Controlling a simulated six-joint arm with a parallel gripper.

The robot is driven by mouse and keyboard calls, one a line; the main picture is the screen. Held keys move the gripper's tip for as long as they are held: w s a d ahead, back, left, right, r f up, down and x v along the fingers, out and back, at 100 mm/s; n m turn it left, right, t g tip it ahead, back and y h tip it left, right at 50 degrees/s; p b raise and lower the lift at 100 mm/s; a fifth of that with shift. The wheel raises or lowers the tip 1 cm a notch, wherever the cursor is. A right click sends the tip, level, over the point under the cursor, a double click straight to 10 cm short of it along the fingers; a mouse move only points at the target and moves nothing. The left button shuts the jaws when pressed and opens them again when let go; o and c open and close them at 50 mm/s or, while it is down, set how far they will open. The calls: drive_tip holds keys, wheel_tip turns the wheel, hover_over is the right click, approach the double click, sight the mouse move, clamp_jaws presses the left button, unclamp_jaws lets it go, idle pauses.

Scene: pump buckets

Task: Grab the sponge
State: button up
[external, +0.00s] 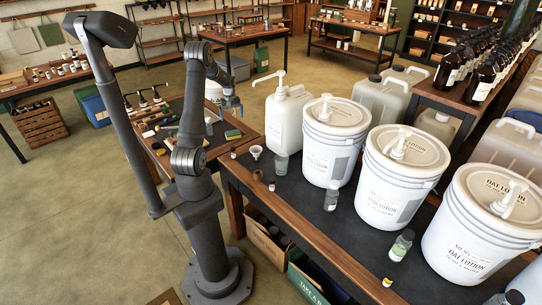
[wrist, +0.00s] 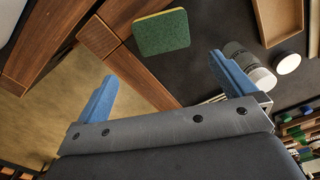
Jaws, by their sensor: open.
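The sponge is a green pad with a thin yellow edge. In the wrist view the sponge (wrist: 162,33) lies on a dark table top near its wooden border, ahead of my gripper (wrist: 162,68). The two blue fingers are spread wide with nothing between them. In the external view the sponge (external: 233,134) is small, at the right side of the small work table. My gripper (external: 232,102) is above it there, apart from it.
In the wrist view, a grey-white cylinder (wrist: 250,66) lies close to the right finger, with a white lid (wrist: 287,64) and a wooden tray (wrist: 280,20) beyond. In the external view, white lotion buckets (external: 335,143) and a white jug (external: 287,118) line the long bench at right.

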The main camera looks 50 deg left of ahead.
hover_over(233, 132)
wheel_tip(233, 132, down, 7)
drive_tip(key=shift+d+f, duration=0.1)
drive_tip(key=shift+f, duration=0.1)
wheel_tip(233, 132, down, 5)
drive_tip(key=shift+s+f, duration=0.1)
drive_tip(key=c, duration=0.8)
